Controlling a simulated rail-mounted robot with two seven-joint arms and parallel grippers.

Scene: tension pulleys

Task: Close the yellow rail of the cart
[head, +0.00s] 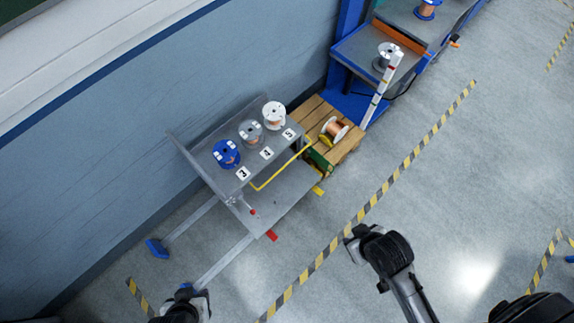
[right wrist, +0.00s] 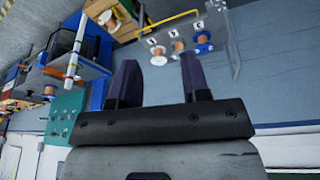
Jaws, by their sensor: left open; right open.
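The grey metal cart (head: 290,190) stands against the blue wall. Its yellow rail (head: 282,168) is a bent bar along the open side, in front of the spool shelf and above the lower deck. The rail also shows in the right wrist view (right wrist: 168,24), where the scene is upside down. My left gripper (head: 187,291) is at the bottom left of the head view, short of the cart and touching nothing; its fingers are small there. My right gripper (right wrist: 156,64) has its two dark fingers apart and empty, well away from the rail.
Blue (head: 226,154), grey (head: 250,132) and white (head: 274,115) spools stand on the cart shelf behind number labels. A wooden pallet (head: 343,150) with a copper spool adjoins the cart. Blue workstations (head: 357,50) stand behind. Striped tape crosses the clear floor (head: 440,200).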

